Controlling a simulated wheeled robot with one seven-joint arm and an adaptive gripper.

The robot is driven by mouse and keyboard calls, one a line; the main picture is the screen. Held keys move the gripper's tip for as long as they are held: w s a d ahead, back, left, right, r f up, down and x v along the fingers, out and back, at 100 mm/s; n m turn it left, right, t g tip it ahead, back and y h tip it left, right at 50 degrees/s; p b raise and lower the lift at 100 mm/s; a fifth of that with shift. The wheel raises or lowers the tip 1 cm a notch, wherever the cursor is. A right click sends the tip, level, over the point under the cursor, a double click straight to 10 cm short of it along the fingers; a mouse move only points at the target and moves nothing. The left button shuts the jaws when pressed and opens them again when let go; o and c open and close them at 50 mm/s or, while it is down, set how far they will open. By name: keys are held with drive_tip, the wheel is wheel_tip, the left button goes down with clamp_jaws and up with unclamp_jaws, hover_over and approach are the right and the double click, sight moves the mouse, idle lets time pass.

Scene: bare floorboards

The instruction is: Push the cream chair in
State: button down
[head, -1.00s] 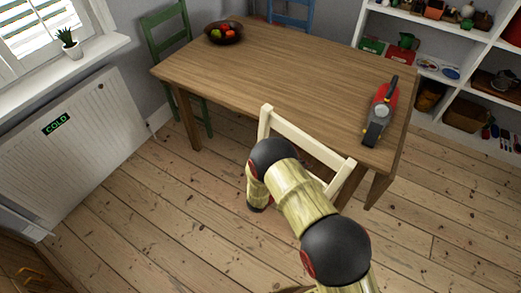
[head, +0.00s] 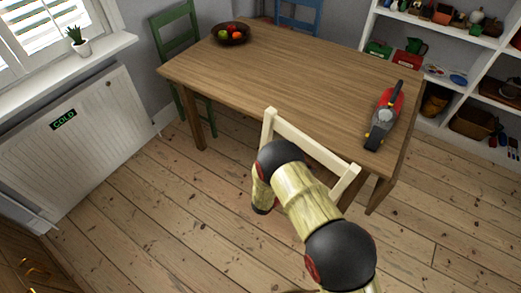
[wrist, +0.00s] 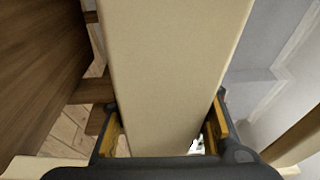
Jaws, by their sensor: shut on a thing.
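The cream chair (head: 312,142) stands at the near long side of the wooden table (head: 290,68). Its backrest is upright, close to the table edge, and its top rail shows in the head view. My arm covers much of its lower part; the seat is hidden. In the wrist view, a cream bar of the chair (wrist: 170,65) runs between the fingers of my gripper (wrist: 165,132), which is shut on it. In the head view my gripper is hidden behind my arm.
A red and grey handheld tool (head: 384,115) lies on the table's right end, and a fruit bowl (head: 231,36) at its far left. A green chair (head: 178,45) and a blue chair (head: 298,14) stand beyond. A radiator (head: 75,145) is at left. Floorboards left of the chair are clear.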

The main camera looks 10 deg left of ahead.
drive_tip(key=shift+s+d+f+g, duration=0.15)
drive_tip(key=shift+s+d+f, duration=0.15)
drive_tip(key=shift+f, duration=0.15)
drive_tip(key=shift+s+d+f+g, duration=0.2)
drive_tip(key=shift+s+f, duration=0.1)
drive_tip(key=shift+f, duration=0.15)
drive_tip(key=c, duration=1.6)
unclamp_jaws()
drive_tip(key=shift+w, duration=0.1)
drive_tip(key=shift+c, duration=0.2)
drive_tip(key=o, duration=0.8)
drive_tip(key=shift+w+a+r, duration=0.2)
drive_tip(key=shift+r, duration=0.1)
drive_tip(key=shift+c, duration=0.2)
drive_tip(key=shift+a, duration=0.15)
